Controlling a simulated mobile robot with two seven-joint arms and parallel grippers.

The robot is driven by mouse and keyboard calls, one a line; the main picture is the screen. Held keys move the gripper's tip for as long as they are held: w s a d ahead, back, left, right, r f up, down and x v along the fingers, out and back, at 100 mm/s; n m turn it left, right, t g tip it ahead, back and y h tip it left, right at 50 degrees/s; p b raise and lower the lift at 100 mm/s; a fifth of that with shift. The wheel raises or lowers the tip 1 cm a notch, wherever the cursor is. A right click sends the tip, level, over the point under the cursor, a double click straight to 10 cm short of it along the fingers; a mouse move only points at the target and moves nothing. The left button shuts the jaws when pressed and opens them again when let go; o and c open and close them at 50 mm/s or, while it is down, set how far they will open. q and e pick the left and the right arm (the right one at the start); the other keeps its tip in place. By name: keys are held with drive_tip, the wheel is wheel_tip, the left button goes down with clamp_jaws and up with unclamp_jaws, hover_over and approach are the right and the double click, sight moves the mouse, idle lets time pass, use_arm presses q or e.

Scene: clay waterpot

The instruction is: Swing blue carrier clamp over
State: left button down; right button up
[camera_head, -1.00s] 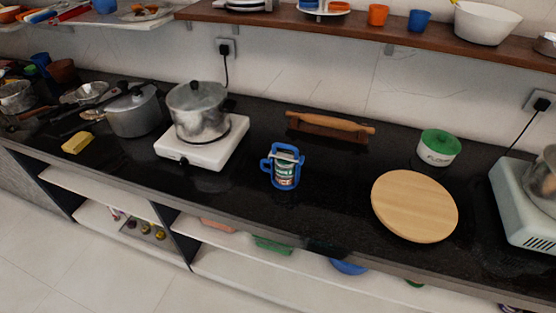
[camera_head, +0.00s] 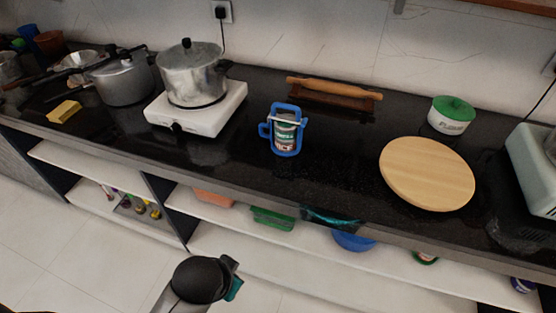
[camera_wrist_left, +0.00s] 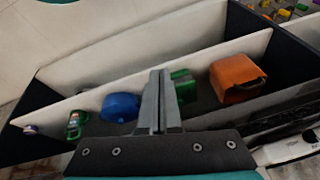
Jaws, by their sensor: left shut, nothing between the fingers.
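The blue carrier clamp (camera_head: 274,132) stands upright on the black counter in the head view. It is a blue frame with a side handle and a pale bar across its upper part, around a can (camera_head: 285,137) with a green and white label. My left arm reaches up from the bottom of the head view, well below and in front of the counter, apart from the carrier. In the left wrist view my left gripper (camera_wrist_left: 159,102) is shut and empty, with the lower shelf behind its fingers. The carrier is not in the wrist view. My right gripper is not in view.
A white hotplate (camera_head: 205,122) with a steel pot (camera_head: 190,78) stands left of the carrier. A rolling pin (camera_head: 335,88) lies behind. A round wooden board (camera_head: 428,173) and green-lidded pot (camera_head: 450,115) are right. The counter around the carrier is clear. The lower shelf holds a blue bowl (camera_head: 352,240).

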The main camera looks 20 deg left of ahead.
use_arm(q)
drive_tip(key=w+a+r+m+t+y, duration=0.35)
drive_tip(key=w+r+m+t, duration=0.2)
drive_tip(key=w+m, duration=0.2)
drive_tip(key=w+a+r+m+t+y, duration=0.2)
drive_tip(key=w+a+r+m+t, duration=0.3)
drive_tip(key=w, duration=0.4)
drive_tip(key=w+d+r+m+t+h, duration=0.4)
drive_tip(key=w+d+m+h, duration=0.2)
drive_tip(key=m, duration=1.5)
drive_tip(key=shift+w+d+r+h+b, duration=0.35)
drive_tip(key=shift+w+d+b, duration=0.1)
drive_tip(key=shift+w+d, duration=0.65)
drive_tip(key=shift+s, duration=0.1)
